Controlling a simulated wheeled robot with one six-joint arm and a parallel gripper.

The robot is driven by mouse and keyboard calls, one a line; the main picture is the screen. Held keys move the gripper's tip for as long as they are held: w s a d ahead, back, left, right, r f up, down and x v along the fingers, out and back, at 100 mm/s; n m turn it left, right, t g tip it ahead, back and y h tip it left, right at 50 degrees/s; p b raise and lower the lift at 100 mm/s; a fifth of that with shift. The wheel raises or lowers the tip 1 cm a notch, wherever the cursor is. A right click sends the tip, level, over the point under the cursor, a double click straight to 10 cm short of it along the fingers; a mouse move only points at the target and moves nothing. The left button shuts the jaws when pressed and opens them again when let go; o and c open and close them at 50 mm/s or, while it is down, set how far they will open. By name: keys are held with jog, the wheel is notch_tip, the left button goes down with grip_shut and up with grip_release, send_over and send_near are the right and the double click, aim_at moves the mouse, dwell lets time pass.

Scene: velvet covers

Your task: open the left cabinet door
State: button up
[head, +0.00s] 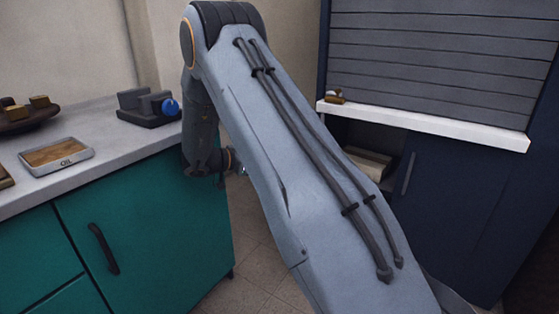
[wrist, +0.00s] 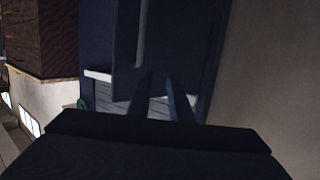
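The dark blue cabinet (head: 455,205) stands at the right in the head view; its right door is shut and has a vertical grey handle (head: 410,173). Left of it the compartment is open and dark inside; my arm hides the left door there. In the wrist view, which looks upside down, a dark blue door panel (wrist: 180,45) with a vertical grey handle (wrist: 141,35) overlaps the white ledge, so it seems swung outward. My gripper (wrist: 160,78) has its two fingers apart and empty, in front of this panel near the handle's end; contact cannot be told.
A white ledge (head: 430,127) juts out above the cabinet, below a grey roller shutter (head: 430,60). A box (head: 368,163) lies in the open compartment. A teal cabinet (head: 150,230) with a grey worktop (head: 100,150) stands at the left. Tiled floor (head: 255,255) shows between them.

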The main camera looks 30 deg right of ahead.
jog(key=shift+w+a+r, duration=0.1)
jog(key=shift+w+a, duration=0.2)
jog(key=shift+a, duration=0.15)
